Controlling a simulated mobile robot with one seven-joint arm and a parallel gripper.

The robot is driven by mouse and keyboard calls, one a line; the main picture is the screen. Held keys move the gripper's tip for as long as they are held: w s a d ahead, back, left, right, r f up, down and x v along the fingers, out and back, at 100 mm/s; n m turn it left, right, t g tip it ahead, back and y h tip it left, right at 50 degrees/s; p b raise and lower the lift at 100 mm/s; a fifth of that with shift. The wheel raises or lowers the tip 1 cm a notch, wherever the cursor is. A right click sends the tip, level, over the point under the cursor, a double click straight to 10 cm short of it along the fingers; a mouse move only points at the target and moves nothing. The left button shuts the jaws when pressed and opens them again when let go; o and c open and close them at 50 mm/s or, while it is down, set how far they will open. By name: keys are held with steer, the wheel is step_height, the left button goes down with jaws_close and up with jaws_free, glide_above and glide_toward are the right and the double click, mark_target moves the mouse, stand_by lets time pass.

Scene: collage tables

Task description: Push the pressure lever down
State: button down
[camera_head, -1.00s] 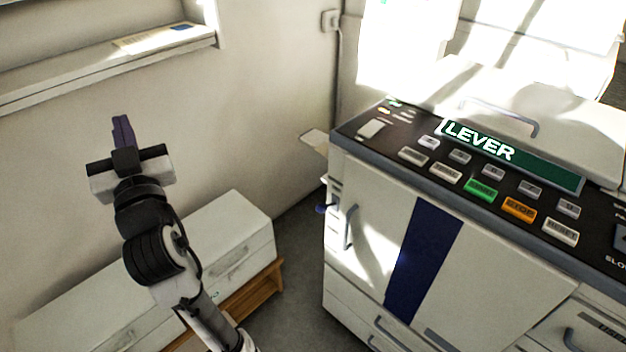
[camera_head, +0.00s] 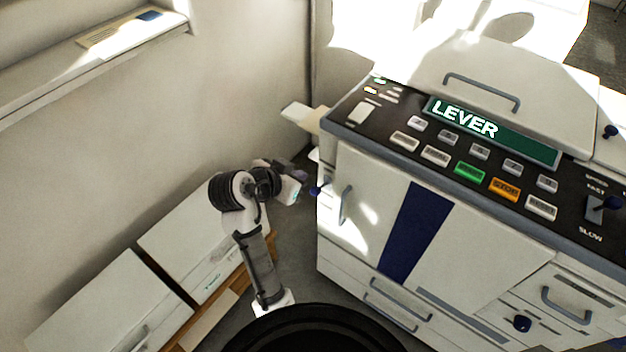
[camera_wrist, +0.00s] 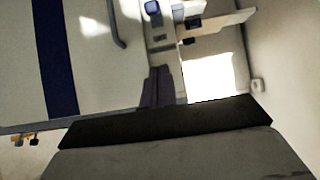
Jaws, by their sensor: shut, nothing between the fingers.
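The machine (camera_head: 440,225) is a large white unit whose green display reads LEVER. A dark blue knob (camera_head: 315,191) sticks out at its left side; it may be the pressure lever, but no label on it can be read. A blue knob also shows at the top of the wrist view (camera_wrist: 152,8). My gripper (camera_head: 301,176) is just left of the machine, close to the side knob. Its dark purple fingers are together and empty in the wrist view (camera_wrist: 158,88). I cannot tell whether they touch anything.
A pale tray (camera_head: 300,117) juts from the machine's upper left side. White cabinets (camera_head: 110,305) stand along the wall at left.

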steer(key=p, duration=0.3)
glide_above(313, 191)
steer(key=w+d, duration=0.1)
step_height(313, 191, down, 6)
steer(key=shift+r, duration=0.2)
steer(key=f, duration=0.2)
steer(key=s+f+p, duration=0.1)
steer(key=shift+a, duration=0.35)
steer(key=shift+a+f, duration=0.1)
steer(key=shift+f, duration=0.45)
steer(key=shift+f+b, duration=0.15)
steer(key=shift+b, duration=0.2)
